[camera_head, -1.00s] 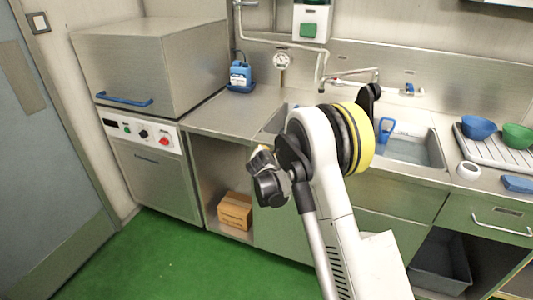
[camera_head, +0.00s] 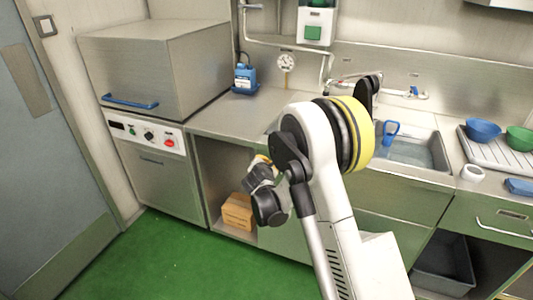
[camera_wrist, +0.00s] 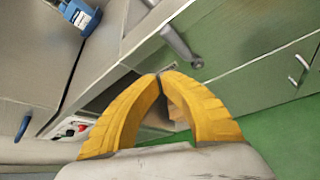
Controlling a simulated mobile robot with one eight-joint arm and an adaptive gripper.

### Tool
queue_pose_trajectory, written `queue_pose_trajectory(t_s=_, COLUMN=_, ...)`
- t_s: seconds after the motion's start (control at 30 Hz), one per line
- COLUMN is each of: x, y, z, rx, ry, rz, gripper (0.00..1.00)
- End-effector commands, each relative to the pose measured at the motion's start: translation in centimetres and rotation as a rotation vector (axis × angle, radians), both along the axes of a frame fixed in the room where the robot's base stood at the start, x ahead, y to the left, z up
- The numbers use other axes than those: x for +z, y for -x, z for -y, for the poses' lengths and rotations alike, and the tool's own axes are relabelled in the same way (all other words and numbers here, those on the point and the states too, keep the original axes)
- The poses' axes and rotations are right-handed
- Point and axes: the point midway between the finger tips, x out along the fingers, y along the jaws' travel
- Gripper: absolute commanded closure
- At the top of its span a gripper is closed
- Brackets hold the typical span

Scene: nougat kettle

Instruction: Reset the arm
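My gripper (camera_wrist: 160,78) shows in the wrist view as two yellow ridged fingers. Their tips meet at the top, and nothing shows between them. In the head view my arm stands in front of the counter, with its black wrist joints hanging before the cabinet fronts. The fingers are mostly hidden there; only a small yellow bit shows near the wrist.
A steel dishwasher with a blue handle (camera_head: 130,102) stands at the left. A blue bottle (camera_head: 245,76) is on the counter. A sink holds a blue jug (camera_head: 389,132). Bowls (camera_head: 483,130) sit on the drainer. A cardboard box (camera_head: 238,211) is in the open shelf. Green floor is clear.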

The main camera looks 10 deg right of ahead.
Motion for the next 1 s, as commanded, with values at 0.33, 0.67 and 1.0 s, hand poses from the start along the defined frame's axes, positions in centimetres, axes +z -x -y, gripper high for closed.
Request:
queue_pose_trajectory(t_s=0.33, x=0.7, y=4.2, z=-0.4, rx=-0.012, ry=-0.03, rz=0.004, gripper=1.0)
queue_pose_trajectory(t_s=0.67, x=10.3, y=11.2, z=1.3, rx=-0.309, ry=-0.555, rz=0.047, gripper=1.0)
queue_pose_trajectory(t_s=1.0, x=17.0, y=25.2, z=1.7, rx=-0.761, ry=-1.198, rz=0.096, gripper=1.0)
